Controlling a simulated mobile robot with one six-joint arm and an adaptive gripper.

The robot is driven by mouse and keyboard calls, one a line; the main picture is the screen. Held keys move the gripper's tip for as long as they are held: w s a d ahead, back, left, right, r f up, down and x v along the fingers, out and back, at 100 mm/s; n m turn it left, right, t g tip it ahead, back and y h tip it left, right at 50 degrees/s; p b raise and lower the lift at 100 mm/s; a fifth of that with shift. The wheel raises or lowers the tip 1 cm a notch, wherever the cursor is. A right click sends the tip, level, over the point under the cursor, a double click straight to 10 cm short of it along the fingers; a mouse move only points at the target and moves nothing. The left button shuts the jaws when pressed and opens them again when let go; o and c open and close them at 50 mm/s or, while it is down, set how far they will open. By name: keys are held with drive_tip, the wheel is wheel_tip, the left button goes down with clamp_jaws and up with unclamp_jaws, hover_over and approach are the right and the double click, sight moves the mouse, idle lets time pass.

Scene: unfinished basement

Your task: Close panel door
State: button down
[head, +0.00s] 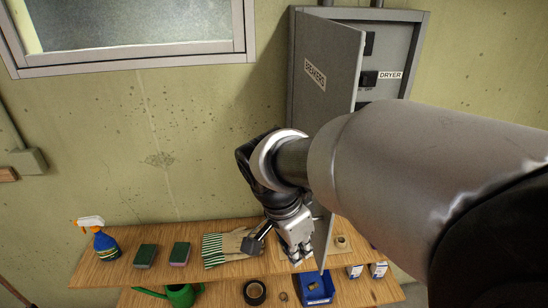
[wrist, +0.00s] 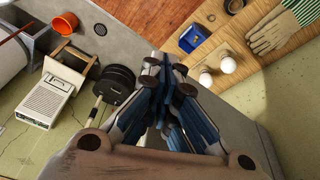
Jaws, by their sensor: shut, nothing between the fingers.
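The grey breaker panel box (head: 418,30) hangs on the wall at the upper right of the head view. Its door (head: 328,50), labelled BREAKERS, stands partly open, hinged at the left, with the switches and a DRYER label (head: 390,75) showing at right. My gripper (head: 298,258) is low, in front of the wooden shelf in that view and to the left of the door's lower edge. My arm hides much of the panel's lower half. In the wrist view my gripper (wrist: 165,105) is shut and empty, with a grey flat surface behind it; contact with the door cannot be told.
Below, the wooden shelf (head: 135,275) holds a spray bottle (head: 104,245), sponges (head: 179,254) and striped gloves (head: 222,248). A blue bin (head: 314,289), tape roll (head: 255,292) and green watering can (head: 180,295) are lower. A window (head: 130,30) is at upper left.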

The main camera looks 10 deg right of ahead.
drive_tip(key=w+a+m+h+p, duration=0.1)
drive_tip(key=w+a+m+p, duration=0.2)
drive_tip(key=w+a+m, duration=0.1)
drive_tip(key=d+f+p, duration=0.1)
drive_tip(key=d+f, duration=0.6)
drive_tip(key=f, duration=0.3)
drive_tip(key=shift+w+d+m+g+h, duration=0.15)
drive_tip(key=shift+w+m+g+h, duration=0.15)
drive_tip(key=shift+w+m, duration=0.1)
drive_tip(key=shift+d, duration=0.1)
